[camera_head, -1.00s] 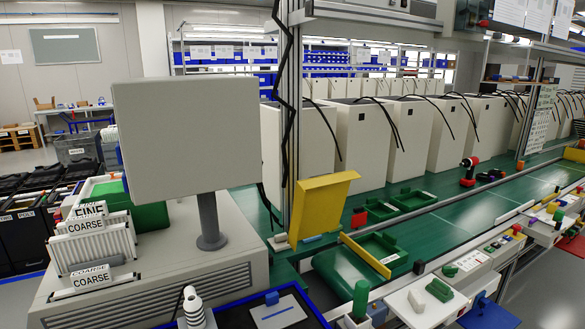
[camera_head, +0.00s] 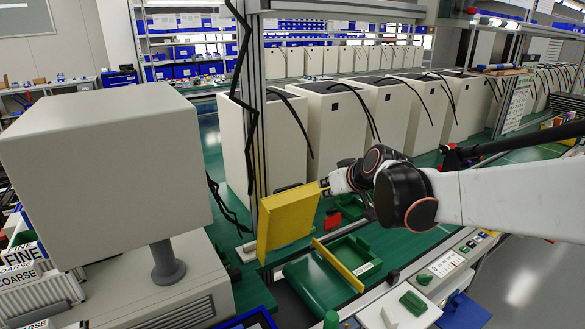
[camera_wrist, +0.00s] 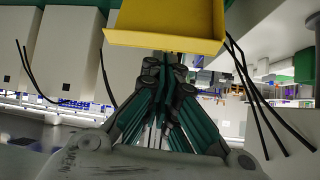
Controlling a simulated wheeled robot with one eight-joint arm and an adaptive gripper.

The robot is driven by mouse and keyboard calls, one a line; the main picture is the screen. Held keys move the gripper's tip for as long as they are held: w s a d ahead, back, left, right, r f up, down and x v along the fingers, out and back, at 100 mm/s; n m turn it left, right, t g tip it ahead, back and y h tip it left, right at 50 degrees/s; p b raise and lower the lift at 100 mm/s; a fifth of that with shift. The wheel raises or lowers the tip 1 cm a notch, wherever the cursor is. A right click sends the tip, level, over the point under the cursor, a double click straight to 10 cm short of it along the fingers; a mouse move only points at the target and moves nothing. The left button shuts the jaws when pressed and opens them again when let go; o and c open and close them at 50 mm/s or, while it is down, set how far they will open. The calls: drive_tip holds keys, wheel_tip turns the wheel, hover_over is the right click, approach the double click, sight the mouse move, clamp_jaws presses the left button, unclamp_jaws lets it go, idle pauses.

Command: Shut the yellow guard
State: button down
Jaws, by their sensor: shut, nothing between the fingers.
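The yellow guard (camera_head: 288,222) stands at the left end of the green bench, beside the upright metal post, its broad face tilted. My gripper (camera_head: 325,188) reaches in from the right, its fingertips at the guard's upper right edge. In the wrist view the guard (camera_wrist: 165,22) spans the top centre as a yellow panel with a folded lip, and my gripper (camera_wrist: 166,62) shows shut and empty right below it. I cannot tell whether the fingertips touch the guard. The guard's far side and hinge are hidden.
A large beige box (camera_head: 100,165) on a stand is at left. Green trays (camera_head: 352,255) and a thin yellow bar (camera_head: 337,264) lie in front of the guard. White cabinets (camera_head: 330,120) with black cables line the back. Small parts lie on the front ledge.

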drive_tip(key=w+a+n+y+p, duration=0.1)
drive_tip(key=w+a+p, duration=0.3)
drive_tip(key=w, duration=0.5)
drive_tip(key=n+t+y+p, duration=0.1)
drive_tip(key=t+p, duration=0.1)
hover_over(296, 189)
wheel_tip(296, 189, down, 3)
drive_tip(key=w+a+f, duration=0.1)
drive_tip(key=f, duration=0.1)
drive_tip(key=w+a+f, duration=0.1)
drive_tip(key=w+f, duration=0.1)
drive_tip(key=w+a+f+b, duration=0.1)
drive_tip(key=w+f, duration=0.1)
drive_tip(key=shift+a, duration=0.15)
drive_tip(key=shift+s+f, duration=0.1)
drive_tip(key=shift+f, duration=0.1)
drive_tip(key=shift+s+r, duration=0.1)
